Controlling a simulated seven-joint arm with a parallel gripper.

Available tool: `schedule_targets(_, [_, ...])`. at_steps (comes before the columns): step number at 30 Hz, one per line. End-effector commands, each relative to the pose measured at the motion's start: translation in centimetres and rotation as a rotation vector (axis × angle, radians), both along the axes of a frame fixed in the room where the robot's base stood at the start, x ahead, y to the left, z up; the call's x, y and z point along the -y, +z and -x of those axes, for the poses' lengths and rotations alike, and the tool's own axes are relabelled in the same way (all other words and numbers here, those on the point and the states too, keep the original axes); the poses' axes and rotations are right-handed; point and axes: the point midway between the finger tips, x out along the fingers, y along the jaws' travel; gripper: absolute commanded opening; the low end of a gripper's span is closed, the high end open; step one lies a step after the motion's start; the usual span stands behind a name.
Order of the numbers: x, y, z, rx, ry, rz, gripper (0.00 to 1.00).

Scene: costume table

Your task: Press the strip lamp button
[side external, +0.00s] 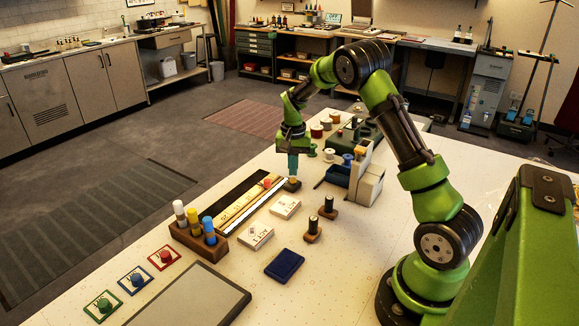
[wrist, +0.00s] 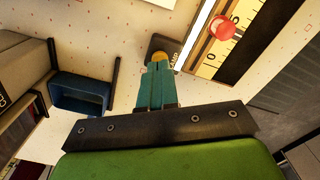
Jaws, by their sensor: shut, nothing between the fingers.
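The strip lamp button is a yellow dome (wrist: 159,56) on a small dark base (wrist: 157,43), close to one end of the white strip (wrist: 200,36). In the side view the dark base (side external: 292,186) sits at the far end of the white strip (side external: 243,219). My gripper (side external: 292,176) points down right over the base, its teal fingers shut and empty. In the wrist view my gripper (wrist: 155,68) has its fingertips at the near edge of the yellow dome and partly covers it. I cannot tell if they touch or whether the dome is pressed in.
A wooden ruler board with a red knob (side external: 267,183) lies left of the strip. White blocks (side external: 285,207), black-topped pegs (side external: 328,206) and a blue tray (side external: 338,176) are nearby. Colored buttons (side external: 164,256) and a rack of tubes (side external: 187,235) stand at the front left.

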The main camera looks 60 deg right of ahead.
Motion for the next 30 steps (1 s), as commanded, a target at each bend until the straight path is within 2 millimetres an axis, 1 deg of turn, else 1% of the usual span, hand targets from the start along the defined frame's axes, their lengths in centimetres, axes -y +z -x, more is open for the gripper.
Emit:
schedule_targets(14, [0.0, -0.1, 0.0, 0.000, 0.000, 0.000, 0.00])
schedule_targets(30, [0.0, -1.4, 0.0, -0.001, 0.000, -0.001, 0.00])
